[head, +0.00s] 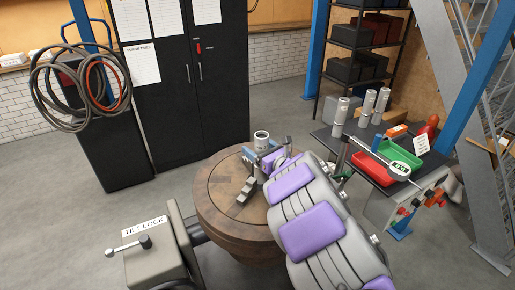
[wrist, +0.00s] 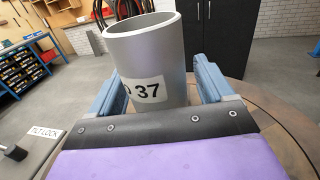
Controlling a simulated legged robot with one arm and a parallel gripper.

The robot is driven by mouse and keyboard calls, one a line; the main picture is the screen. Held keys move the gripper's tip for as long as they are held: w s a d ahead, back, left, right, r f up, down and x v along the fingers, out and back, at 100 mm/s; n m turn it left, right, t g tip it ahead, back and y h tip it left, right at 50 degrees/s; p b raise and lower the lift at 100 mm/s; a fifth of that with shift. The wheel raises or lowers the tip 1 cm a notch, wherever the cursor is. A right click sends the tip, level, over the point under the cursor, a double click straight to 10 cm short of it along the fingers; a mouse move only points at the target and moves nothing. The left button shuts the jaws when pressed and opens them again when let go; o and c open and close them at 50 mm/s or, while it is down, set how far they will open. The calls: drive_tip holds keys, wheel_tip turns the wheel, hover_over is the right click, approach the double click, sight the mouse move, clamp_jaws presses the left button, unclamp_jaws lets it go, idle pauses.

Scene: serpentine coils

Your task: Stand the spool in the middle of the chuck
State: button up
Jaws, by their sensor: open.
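The spool (head: 261,141) is a grey metal cylinder with an open top and a label reading 37. It stands about upright over the chuck (head: 215,205), a round brown disc with grey jaws (head: 244,190) on its top. My gripper (head: 262,158) is open, with its blue fingers on either side of the spool. In the wrist view the spool (wrist: 150,62) sits between the fingers, with a gap at the right finger. The spool's lower end is hidden behind my gripper, so I cannot tell exactly how it rests on the chuck.
A tilt-lock box (head: 158,250) with a crank is beside the chuck at the lower left. A workbench (head: 350,140) at the right holds several metal cylinders, a red tray (head: 371,168) and a green tray (head: 401,153). Black cabinets (head: 190,80) stand behind; grey floor lies between.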

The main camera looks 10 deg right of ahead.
drive_tip(key=shift+r, duration=0.15)
drive_tip(key=p+v, duration=0.1)
drive_tip(key=v, duration=1.1)
drive_tip(key=shift+p, duration=0.4)
drive_tip(key=d+r+m+h, duration=0.5)
drive_tip(key=d+m+h, duration=0.4)
drive_tip(key=m, duration=0.3)
drive_tip(key=s+d+r+m+g+h, duration=0.1)
drive_tip(key=s+d+m+g+h, duration=0.55)
drive_tip(key=m, duration=0.65)
drive_tip(key=s+a+f+m+g+y, duration=0.1)
drive_tip(key=s+a+m, duration=0.4)
drive_tip(key=s, duration=0.7)
drive_tip(key=s+a+f+m+g+y, duration=0.2)
drive_tip(key=s+a+m+g, duration=0.4)
drive_tip(key=s, duration=0.7)
drive_tip(key=s+a+f+m+g+y, duration=0.1)
drive_tip(key=s+a+m+g+y, duration=0.2)
drive_tip(key=s+a, duration=0.6)
drive_tip(key=s+m+g, duration=0.1)
drive_tip(key=s+m, duration=0.1)
drive_tip(key=s, duration=0.1)
drive_tip(key=shift+s+a+f+m+y, duration=0.2)
drive_tip(key=shift+s+a+m+y, duration=0.1)
drive_tip(key=shift+m+y, duration=0.1)
